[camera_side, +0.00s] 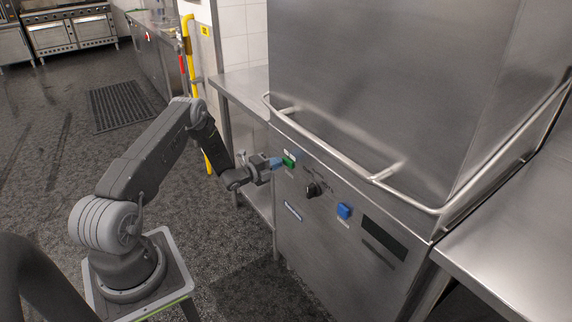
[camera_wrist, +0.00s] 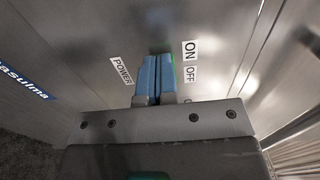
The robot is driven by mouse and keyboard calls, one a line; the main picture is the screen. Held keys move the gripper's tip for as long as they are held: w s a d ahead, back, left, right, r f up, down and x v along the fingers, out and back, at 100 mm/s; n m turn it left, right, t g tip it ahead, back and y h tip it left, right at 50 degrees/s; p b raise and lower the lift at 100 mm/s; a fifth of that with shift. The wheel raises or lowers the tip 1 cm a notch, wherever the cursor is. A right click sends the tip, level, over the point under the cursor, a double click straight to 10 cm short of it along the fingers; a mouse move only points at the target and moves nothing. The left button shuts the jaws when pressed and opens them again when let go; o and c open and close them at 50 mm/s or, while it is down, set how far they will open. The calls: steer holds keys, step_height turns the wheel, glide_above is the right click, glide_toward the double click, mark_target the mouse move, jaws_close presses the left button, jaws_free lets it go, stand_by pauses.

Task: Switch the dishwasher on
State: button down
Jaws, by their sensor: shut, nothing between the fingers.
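The dishwasher (camera_side: 330,215) is a steel hood-type machine with a control panel on its front. A green power switch (camera_side: 289,160) sits at the panel's left end, and in the wrist view a strip of it (camera_wrist: 174,72) shows beside my fingers, between the POWER label (camera_wrist: 121,71) and the ON and OFF labels (camera_wrist: 190,60). My gripper (camera_side: 277,163) is shut and empty, its blue fingertips at the switch. In the wrist view the gripper (camera_wrist: 155,60) hides most of the switch. I cannot tell whether the fingertips touch it or which way it is set.
Right of the switch are a black knob (camera_side: 313,189), a blue button (camera_side: 344,211) and a dark display (camera_side: 384,237). A steel handle bar (camera_side: 335,150) runs around the hood above the panel. Steel counters stand at left (camera_side: 243,88) and right (camera_side: 520,250).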

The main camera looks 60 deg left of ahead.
steer(key=shift+w, duration=0.35)
stand_by(0.3)
steer(key=s, duration=0.8)
stand_by(0.7)
